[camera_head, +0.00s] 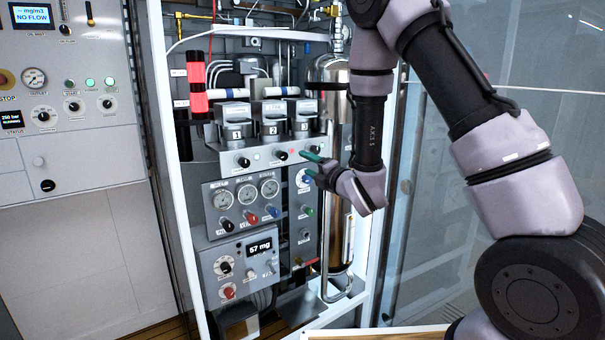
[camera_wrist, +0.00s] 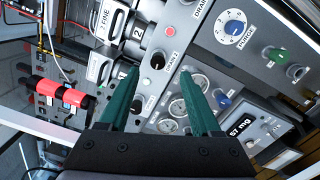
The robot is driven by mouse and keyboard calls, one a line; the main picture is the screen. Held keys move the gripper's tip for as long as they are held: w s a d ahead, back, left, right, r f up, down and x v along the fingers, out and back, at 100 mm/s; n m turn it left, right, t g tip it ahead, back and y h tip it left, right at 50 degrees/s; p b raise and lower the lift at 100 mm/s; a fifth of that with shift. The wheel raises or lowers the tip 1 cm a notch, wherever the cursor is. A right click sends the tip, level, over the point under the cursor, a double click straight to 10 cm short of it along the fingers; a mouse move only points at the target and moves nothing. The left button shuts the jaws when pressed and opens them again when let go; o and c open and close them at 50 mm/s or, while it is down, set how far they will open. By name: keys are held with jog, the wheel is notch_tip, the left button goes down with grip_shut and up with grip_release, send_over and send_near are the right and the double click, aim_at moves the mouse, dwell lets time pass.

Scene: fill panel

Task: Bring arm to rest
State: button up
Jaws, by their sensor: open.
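My gripper (camera_head: 312,164) is in front of the fill panel (camera_head: 232,200), at the right end of the row of knobs under the numbered units. Its two green fingers point left toward the panel. In the wrist view my gripper (camera_wrist: 159,74) has its fingers apart, with nothing held between them. A black knob (camera_wrist: 157,62) shows just beyond the gap, and a red light (camera_wrist: 171,31) is beside it. I cannot tell how far the tips are from the panel. My arm (camera_head: 370,125) comes in from the upper right and hangs down to the wrist.
Gauges (camera_head: 246,193) and a display reading 57 mg (camera_head: 260,246) sit lower on the panel. A steel cylinder (camera_head: 329,75) stands behind my gripper. The white cabinet frame (camera_head: 385,200) and glass (camera_head: 440,190) are close on the right.

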jog(key=w+d+r+m+h, duration=0.2)
jog(key=d+r+m+h, duration=0.4)
jog(key=d+r+m, duration=0.45)
jog(key=s+d+r+m+g+h, duration=0.25)
jog(key=s+d+m, duration=0.25)
jog(key=d+m, duration=0.3)
jog(key=s+d+r+m+g, duration=0.1)
jog(key=s+r+m+g, duration=0.1)
jog(key=s+m, duration=0.5)
jog(key=s+d+r+m+g, duration=0.2)
jog(key=s+m+g, duration=0.2)
jog(key=s, duration=1.3)
jog(key=m+y, duration=0.1)
jog(key=m, duration=0.2)
jog(key=shift+s+d, duration=0.15)
jog(key=shift+s, duration=0.05)
jog(key=shift+r, duration=0.1)
